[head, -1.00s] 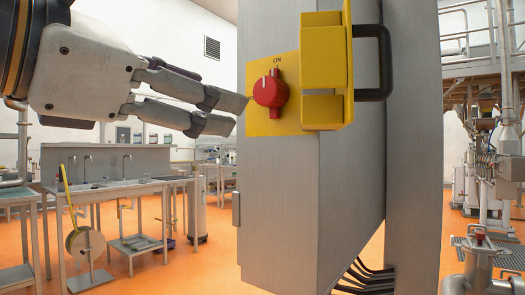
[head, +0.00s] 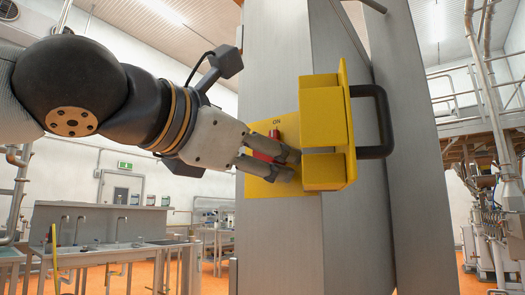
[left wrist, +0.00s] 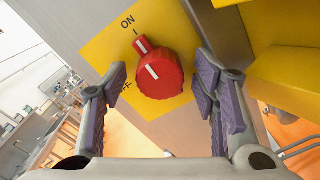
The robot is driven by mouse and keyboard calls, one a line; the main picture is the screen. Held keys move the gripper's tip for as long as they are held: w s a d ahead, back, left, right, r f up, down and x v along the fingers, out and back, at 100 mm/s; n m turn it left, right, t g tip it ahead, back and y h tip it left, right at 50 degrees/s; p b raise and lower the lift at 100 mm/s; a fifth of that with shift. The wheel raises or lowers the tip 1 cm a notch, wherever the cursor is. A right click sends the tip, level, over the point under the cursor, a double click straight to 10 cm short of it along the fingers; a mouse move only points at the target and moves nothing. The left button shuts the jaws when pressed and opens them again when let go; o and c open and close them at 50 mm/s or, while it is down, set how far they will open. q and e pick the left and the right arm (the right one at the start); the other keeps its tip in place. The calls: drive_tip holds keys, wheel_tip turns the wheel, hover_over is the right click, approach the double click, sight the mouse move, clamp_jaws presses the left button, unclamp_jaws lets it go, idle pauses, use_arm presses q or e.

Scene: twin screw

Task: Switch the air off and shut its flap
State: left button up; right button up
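The red knob (head: 265,146) is on a yellow plate (head: 256,206) on the grey cabinet's face. In the left wrist view the knob (left wrist: 160,74) has its white mark towards "ON"; the other label is partly hidden by a finger. My left gripper (head: 286,166) is at the knob and partly covers it in the head view. In the left wrist view its fingers (left wrist: 162,72) are open on both sides of the knob, with gaps showing. The yellow flap (head: 323,118) with a black handle (head: 384,120) stands open, right of the knob. My right gripper is out of view.
The tall grey cabinet (head: 345,230) fills the middle. The flap's yellow block stands out close to the right of my left fingers. A steel sink bench (head: 110,254) is in the left background, and pipework (head: 490,200) is at the right.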

use_arm(q)
drive_tip(key=c, duration=1)
drive_tip(key=shift+c, duration=0.2)
drive_tip(key=shift+n, duration=0.7)
drive_tip(key=shift+c, duration=0.3)
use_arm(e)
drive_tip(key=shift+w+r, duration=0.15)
use_arm(q)
drive_tip(key=n, duration=1)
drive_tip(key=shift+w+f+n+p, duration=0.1)
drive_tip(key=shift+f+n+p, duration=0.2)
drive_tip(key=shift+n, duration=0.1)
drive_tip(key=n, duration=0.5)
drive_tip(key=shift+d+n+b, duration=0.1)
drive_tip(key=shift+n+b, duration=0.2)
drive_tip(key=shift+b, duration=0.1)
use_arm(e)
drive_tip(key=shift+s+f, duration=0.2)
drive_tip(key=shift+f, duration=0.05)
